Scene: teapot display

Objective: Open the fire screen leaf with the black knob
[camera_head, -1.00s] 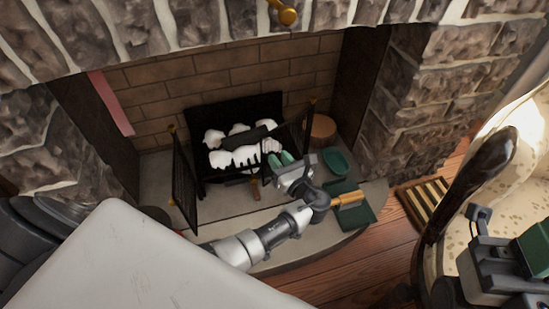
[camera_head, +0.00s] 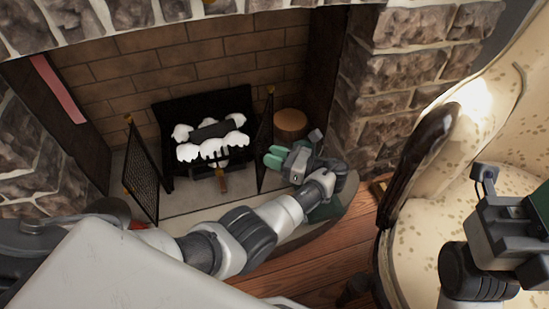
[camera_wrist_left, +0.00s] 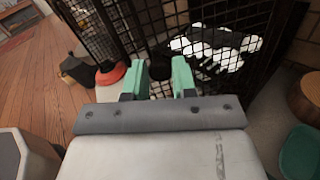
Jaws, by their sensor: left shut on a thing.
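The fire screen has two dark mesh leaves in front of the fireplace. In the head view the right leaf (camera_head: 265,145) stands swung out from the hearth, seen nearly edge-on. The left leaf (camera_head: 142,172) also stands angled outward. My left gripper (camera_head: 274,158) is at the right leaf's outer side.
A grate with white-topped logs (camera_head: 210,140) sits inside the fireplace. A wood stump (camera_head: 290,123) stands right of the right leaf. A green dish (camera_wrist_left: 302,152) lies nearby in the left wrist view. A patterned armchair (camera_head: 430,210) is at right. Wood floor (camera_head: 345,255) lies before the hearth.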

